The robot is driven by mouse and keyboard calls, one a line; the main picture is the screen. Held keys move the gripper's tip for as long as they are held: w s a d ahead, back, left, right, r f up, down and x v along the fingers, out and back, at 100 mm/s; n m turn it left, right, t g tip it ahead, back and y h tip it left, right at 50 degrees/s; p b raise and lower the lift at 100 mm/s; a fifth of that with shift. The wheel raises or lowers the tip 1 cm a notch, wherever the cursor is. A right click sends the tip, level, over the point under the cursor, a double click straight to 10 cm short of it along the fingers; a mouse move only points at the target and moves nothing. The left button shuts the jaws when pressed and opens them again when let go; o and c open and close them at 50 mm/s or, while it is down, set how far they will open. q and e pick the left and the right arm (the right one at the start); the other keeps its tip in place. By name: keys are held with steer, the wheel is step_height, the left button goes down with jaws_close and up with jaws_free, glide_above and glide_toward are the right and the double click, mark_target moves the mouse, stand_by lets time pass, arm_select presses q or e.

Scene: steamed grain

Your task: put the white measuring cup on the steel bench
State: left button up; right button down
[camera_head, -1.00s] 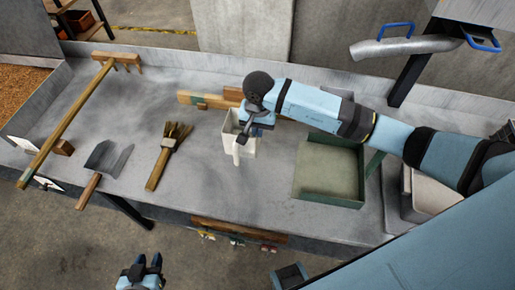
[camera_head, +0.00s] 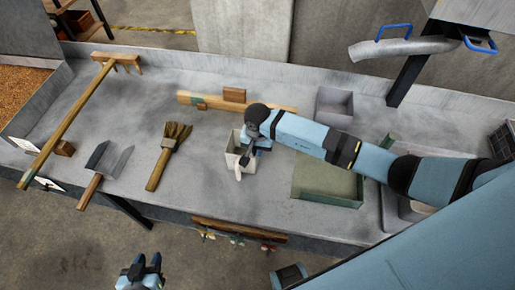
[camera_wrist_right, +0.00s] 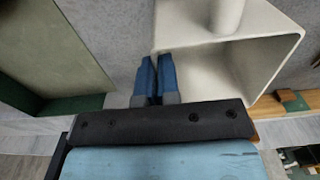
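The white measuring cup (camera_head: 233,158) is at the middle of the steel bench (camera_head: 215,195), mouth up, its handle toward the front. I cannot tell whether its base touches the bench. My right gripper (camera_head: 246,157) is at the cup's right side. In the right wrist view, its two blue fingers (camera_wrist_right: 158,75) are close together across the cup's wall (camera_wrist_right: 235,75), and the wall between them is mostly hidden. My left gripper (camera_head: 145,266) is empty, low in front of the bench, with its fingers apart.
A green tray (camera_head: 325,199) is right of the cup, with a grey bin (camera_head: 334,103) behind it. A brush (camera_head: 168,156), a trowel (camera_head: 104,165) and a wooden rake (camera_head: 70,118) lie to the left. A wooden rail (camera_head: 205,100) is behind. Bench around the cup's left is clear.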

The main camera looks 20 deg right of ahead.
steer(key=shift+f, duration=0.25)
steer(key=c, duration=1.4)
jaws_free()
steer(key=shift+r, duration=0.1)
steer(key=shift+o, duration=0.2)
steer(key=shift+r, duration=0.15)
